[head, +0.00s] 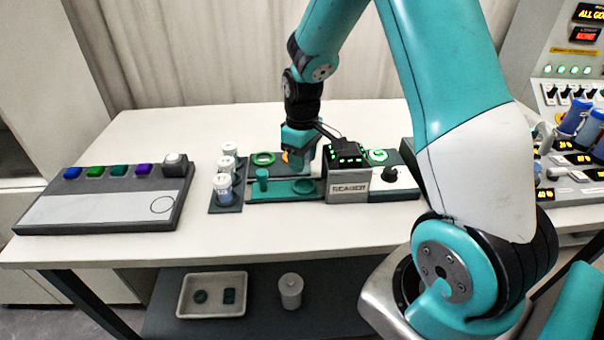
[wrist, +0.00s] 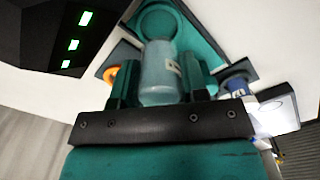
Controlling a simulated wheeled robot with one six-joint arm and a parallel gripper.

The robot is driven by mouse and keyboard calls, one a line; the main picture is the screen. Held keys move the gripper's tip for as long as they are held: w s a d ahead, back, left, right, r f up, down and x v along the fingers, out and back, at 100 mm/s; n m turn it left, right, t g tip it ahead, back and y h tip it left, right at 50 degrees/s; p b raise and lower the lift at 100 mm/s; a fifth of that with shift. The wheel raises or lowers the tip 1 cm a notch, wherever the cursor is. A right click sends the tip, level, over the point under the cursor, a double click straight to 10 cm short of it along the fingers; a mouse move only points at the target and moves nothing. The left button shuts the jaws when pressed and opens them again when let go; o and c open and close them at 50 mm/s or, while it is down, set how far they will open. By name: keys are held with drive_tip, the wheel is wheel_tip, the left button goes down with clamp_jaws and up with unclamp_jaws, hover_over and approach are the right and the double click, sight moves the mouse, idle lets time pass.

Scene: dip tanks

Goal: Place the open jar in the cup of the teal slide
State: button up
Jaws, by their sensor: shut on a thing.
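My gripper (head: 297,158) points down over the back of the teal slide, beside the reader. In the wrist view my gripper (wrist: 160,82) is shut on a pale grey-blue jar (wrist: 157,70) with a small label. The jar is hidden behind the gripper in the head view. The teal slide (head: 280,195) has an upright knob (head: 262,177) at its left and a round cup (head: 303,187) at its right. In the wrist view a teal round recess (wrist: 158,14) lies just beyond the jar; I cannot tell whether the jar touches it.
The grey reader (head: 350,188) stands close right of the slide. A dark rack (head: 214,205) with three white-topped jars is close left. A green ring (head: 263,158) and an orange piece (head: 285,157) lie behind. A button panel (head: 95,207) is far left.

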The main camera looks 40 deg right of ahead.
drive_tip(key=shift+f, duration=2.55)
drive_tip(key=shift+f, duration=0.1)
drive_tip(key=o, duration=1)
wheel_tip(320, 180, up, 12)
drive_tip(key=shift+f+b, duration=0.2)
drive_tip(key=shift+b, duration=0.2)
drive_tip(key=s+a+r+n+y, duration=0.1)
drive_tip(key=s+a+r, duration=0.25)
drive_tip(key=a, duration=0.35)
drive_tip(key=s+a+r+y, duration=0.1)
drive_tip(key=s+a+r, duration=0.25)
drive_tip(key=a, duration=0.25)
drive_tip(key=s+a+r, duration=0.1)
drive_tip(key=s+a, duration=0.2)
drive_tip(key=s, duration=0.2)
drive_tip(key=s+a+n+y, duration=0.1)
drive_tip(key=s+a, duration=0.2)
drive_tip(key=s, duration=0.2)
drive_tip(key=s+a+r+n+y, duration=0.1)
drive_tip(key=s+a, duration=0.2)
drive_tip(key=s, duration=0.2)
drive_tip(key=shift+s+a+r, duration=0.1)
drive_tip(key=shift+a+r, duration=0.2)
drive_tip(key=shift+r, duration=0.05)
